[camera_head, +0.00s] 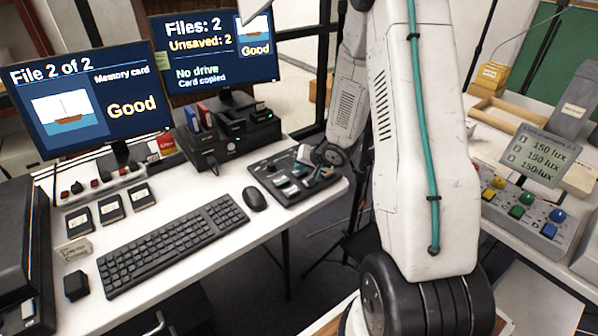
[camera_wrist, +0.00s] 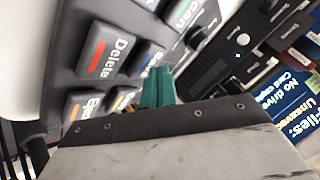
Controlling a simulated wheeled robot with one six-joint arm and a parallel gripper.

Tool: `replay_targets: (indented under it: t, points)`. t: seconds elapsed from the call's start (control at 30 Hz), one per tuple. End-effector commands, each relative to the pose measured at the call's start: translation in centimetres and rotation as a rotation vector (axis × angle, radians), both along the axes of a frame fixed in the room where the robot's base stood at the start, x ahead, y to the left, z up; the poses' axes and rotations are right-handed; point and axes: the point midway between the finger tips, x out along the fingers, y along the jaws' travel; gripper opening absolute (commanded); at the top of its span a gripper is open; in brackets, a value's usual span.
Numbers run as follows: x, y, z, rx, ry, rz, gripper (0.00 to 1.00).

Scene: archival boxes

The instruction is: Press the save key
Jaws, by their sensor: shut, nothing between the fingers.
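A dark key panel (camera_head: 283,163) with several coloured keys lies at the right end of the white desk, too small to read in the head view. In the wrist view a Delete key (camera_wrist: 104,52) with a red bar and a green-marked key (camera_wrist: 184,14), apparently Scan, are seen close up. A blue-marked key (camera_wrist: 149,56) sits beside my fingers, its label partly hidden. No label reading Save can be made out. My gripper (camera_wrist: 157,88) is shut and empty, its teal fingertips over the panel among the keys. I cannot tell whether they touch a key.
The right monitor (camera_head: 213,50) reads Files: 2, Unsaved: 2, No drive, Card copied. The left monitor (camera_head: 90,95) reads File 2 of 2, Good. A mouse (camera_head: 255,199) and keyboard (camera_head: 172,240) lie left of the panel. A black dock (camera_head: 227,138) stands behind it.

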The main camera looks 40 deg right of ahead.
Motion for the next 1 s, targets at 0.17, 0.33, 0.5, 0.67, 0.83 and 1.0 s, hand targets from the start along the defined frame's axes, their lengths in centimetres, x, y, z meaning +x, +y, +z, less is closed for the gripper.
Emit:
replay_targets:
  t: [0.17, 0.33, 0.5, 0.67, 0.83, 1.0]
  points:
    - [0.0, 0.0, -0.24, 0.001, 0.0, -0.001, 0.0]
    - [0.01, 0.0, -0.45, 0.001, 0.0, -0.001, 0.0]
    - [0.0, -0.01, -0.64, 0.001, 0.0, -0.001, 0.0]
    - [0.0, 0.0, -0.83, 0.001, 0.0, -0.001, 0.0]
    - [-0.01, 0.0, -0.82, 0.001, 0.0, -0.001, 0.0]
    - [-0.01, 0.01, -0.7, 0.001, 0.001, 0.0, 0.0]
